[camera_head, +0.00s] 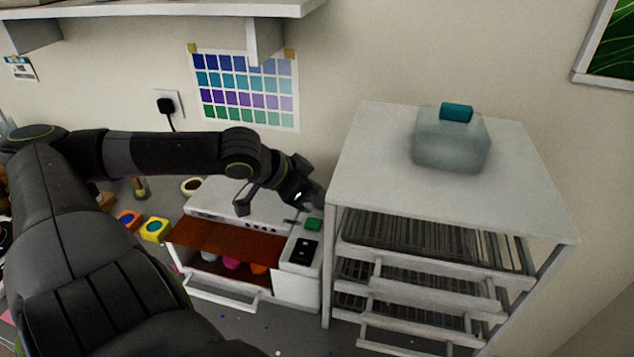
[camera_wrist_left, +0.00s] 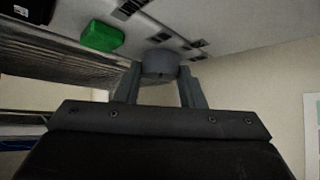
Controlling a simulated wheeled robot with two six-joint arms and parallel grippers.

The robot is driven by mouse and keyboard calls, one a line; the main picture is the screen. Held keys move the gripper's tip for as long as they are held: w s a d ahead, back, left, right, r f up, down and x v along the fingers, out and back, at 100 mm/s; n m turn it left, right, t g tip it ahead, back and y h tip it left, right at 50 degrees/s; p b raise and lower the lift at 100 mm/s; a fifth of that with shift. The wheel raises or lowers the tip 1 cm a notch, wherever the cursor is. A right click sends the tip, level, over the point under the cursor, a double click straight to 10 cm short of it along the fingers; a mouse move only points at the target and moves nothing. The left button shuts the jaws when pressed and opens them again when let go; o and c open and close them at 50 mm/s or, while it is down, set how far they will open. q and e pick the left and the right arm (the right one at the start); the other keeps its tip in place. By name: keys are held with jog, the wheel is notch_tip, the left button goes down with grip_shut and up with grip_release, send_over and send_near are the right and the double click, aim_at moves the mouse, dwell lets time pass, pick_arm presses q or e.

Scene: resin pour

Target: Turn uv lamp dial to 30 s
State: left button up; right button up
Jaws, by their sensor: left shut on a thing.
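The UV lamp (camera_head: 235,207) is a white box with an orange front window, standing on the bench against the wall. Its dial (camera_wrist_left: 160,63) is a grey round knob in the left wrist view, with dark marks around it on the white panel. My left gripper (camera_head: 299,200) reaches the top right of the lamp. In the left wrist view its two fingers (camera_wrist_left: 160,80) are shut on the dial, one on each side. The green button (camera_head: 313,224) is beside it and also shows in the left wrist view (camera_wrist_left: 102,36). The dial's setting is not readable. My right gripper is not in view.
A white rack (camera_head: 440,175) with wire drawers stands close to the right, with a translucent blue-capped container (camera_head: 452,140) on top. Small coloured pots, including a yellow one (camera_head: 156,230), lie left of the lamp. A shelf (camera_head: 160,10) hangs above.

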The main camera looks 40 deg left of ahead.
pick_arm(q)
jog(key=shift+w+a+r+m+g+h+p, duration=0.1)
jog(key=shift+m+g+h+p, duration=0.3)
jog(key=shift+m+h+p, duration=0.45)
jog(key=shift+w+a+r+m+g+h+p, duration=0.1)
jog(key=shift+m+g+h+p, duration=0.25)
jog(key=shift+m+h, duration=0.55)
jog(key=m+g+h, duration=0.1)
jog(key=m, duration=0.2)
jog(key=shift+f+g+p, duration=0.1)
jog(key=shift+g+p, duration=0.2)
jog(key=shift+g, duration=0.05)
jog(key=shift+w+a+m+g+h, duration=0.1)
jog(key=shift+w+m+g+h, duration=0.15)
jog(key=shift+m+g, duration=0.65)
jog(key=m+g+h+b, duration=0.1)
jog(key=m+g, duration=0.1)
jog(key=m, duration=0.2)
jog(key=shift+w+f+b, duration=0.1)
jog(key=shift+b, duration=0.2)
jog(key=shift+m+g, duration=0.7)
jog(key=shift+m, duration=0.15)
jog(key=shift+w+r+m+g+p, duration=0.1)
jog(key=shift+r+m+g+p, duration=0.15)
jog(key=shift+m+g+p, duration=0.7)
jog(key=shift+f+m+g+p, duration=0.2)
jog(key=shift+m+g+p, duration=0.15)
jog(key=shift+m+p, duration=0.55)
